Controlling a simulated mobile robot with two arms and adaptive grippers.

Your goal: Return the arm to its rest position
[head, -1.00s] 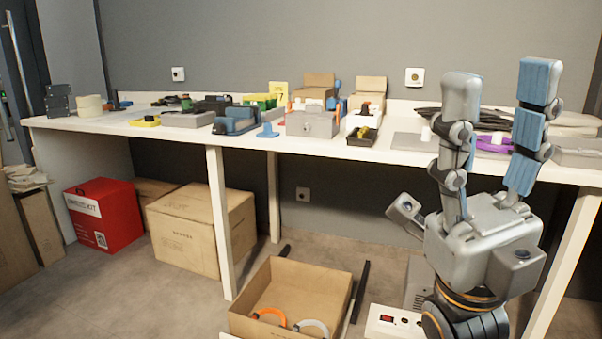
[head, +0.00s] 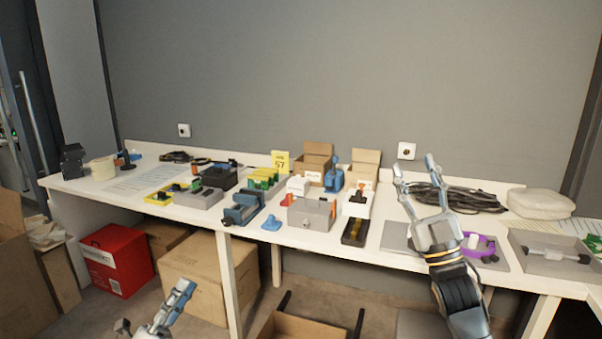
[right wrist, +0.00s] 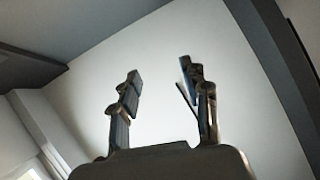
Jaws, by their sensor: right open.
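My right gripper (head: 416,176) is raised in front of the right part of the white workbench (head: 300,238), fingers pointing up. It is open and empty. In the right wrist view its two fingers (right wrist: 155,95) stand apart with only a pale surface behind them. My left gripper (head: 180,300) is at the lower left of the head view, below the bench's front edge. It is only partly in view, and its opening cannot be made out.
The bench holds a grey box (head: 312,213), a blue vise (head: 240,208), a purple ring (head: 478,246), a coiled black cable (head: 460,198) and a grey tray (head: 550,268). Below stand a red box (head: 116,258), a large carton (head: 195,280) and an open carton (head: 290,326).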

